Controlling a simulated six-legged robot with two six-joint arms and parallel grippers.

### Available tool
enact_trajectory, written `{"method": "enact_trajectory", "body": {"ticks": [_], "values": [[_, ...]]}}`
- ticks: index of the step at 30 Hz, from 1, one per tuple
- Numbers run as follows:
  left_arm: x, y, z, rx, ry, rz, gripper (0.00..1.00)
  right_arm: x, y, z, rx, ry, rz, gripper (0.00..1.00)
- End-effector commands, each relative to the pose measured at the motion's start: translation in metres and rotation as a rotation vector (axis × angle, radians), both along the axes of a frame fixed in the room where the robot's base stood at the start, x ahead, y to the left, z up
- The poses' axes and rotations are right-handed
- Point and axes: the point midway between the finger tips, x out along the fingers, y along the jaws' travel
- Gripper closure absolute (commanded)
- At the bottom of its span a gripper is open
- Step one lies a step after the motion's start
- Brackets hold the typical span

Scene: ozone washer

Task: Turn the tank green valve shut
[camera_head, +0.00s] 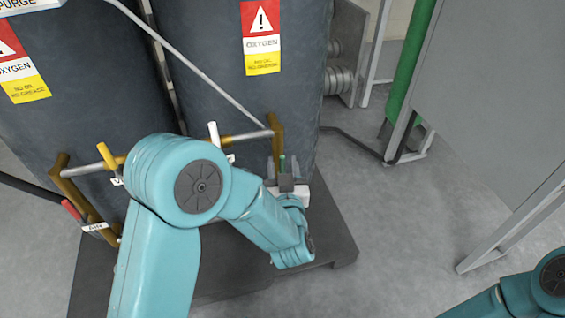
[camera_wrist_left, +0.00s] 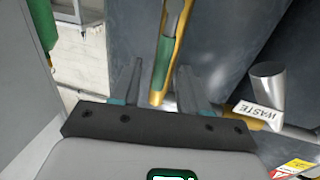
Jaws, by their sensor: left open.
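The green valve handle (camera_wrist_left: 162,62) shows in the left wrist view, upright between the two fingers of my left gripper (camera_wrist_left: 160,72). The fingers are open, one on each side, and I cannot tell whether either touches it. In the head view the green handle (camera_head: 282,163) is a small green tip beside the brass pipe (camera_head: 276,135) on the front of the right tank (camera_head: 240,100). My left gripper (camera_head: 284,168) is there, partly hidden by my left forearm. Only part of my right arm shows at lower right; its gripper is out of view.
Yellow (camera_head: 106,156), white (camera_head: 214,134) and red (camera_head: 71,210) handles sit along the pipes to the left. A waste label (camera_wrist_left: 262,113) hangs near the gripper. A tall green cylinder (camera_head: 410,60) and a grey cabinet (camera_head: 495,90) stand right. Open floor lies between.

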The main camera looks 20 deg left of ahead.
Motion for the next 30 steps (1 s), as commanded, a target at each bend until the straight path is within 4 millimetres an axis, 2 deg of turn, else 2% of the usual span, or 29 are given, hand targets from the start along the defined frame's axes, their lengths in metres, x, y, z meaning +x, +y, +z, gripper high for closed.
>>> {"method": "enact_trajectory", "body": {"ticks": [6, 7, 9, 11, 22, 30], "values": [[-0.001, -0.001, 0.0, 0.0, 0.0, -0.001, 0.55, 0.0, 0.0, 0.0, 0.0, 0.0, 0.0, 0.57], [-0.001, -0.001, 0.0, 0.0, 0.0, -0.001, 0.59, 0.0, 0.0, 0.0, 0.0, 0.0, 0.0, 0.57], [-0.001, -0.001, 0.0, 0.0, 0.0, -0.001, 0.81, 0.0, 0.0, 0.0, 0.0, 0.0, 0.0, 0.57], [-0.001, -0.001, 0.0, 0.0, 0.0, -0.001, 1.0, 0.0, 0.0, 0.0, 0.0, 0.0, 0.0, 0.57], [0.002, -0.002, 0.001, 0.023, 0.016, -0.002, 1.0, -0.002, 0.0, 0.004, 0.001, 0.006, 0.001, 0.57], [0.009, -0.011, 0.004, 0.148, 0.099, -0.003, 1.0, -0.013, 0.002, 0.022, 0.008, 0.042, 0.006, 0.57]]}}
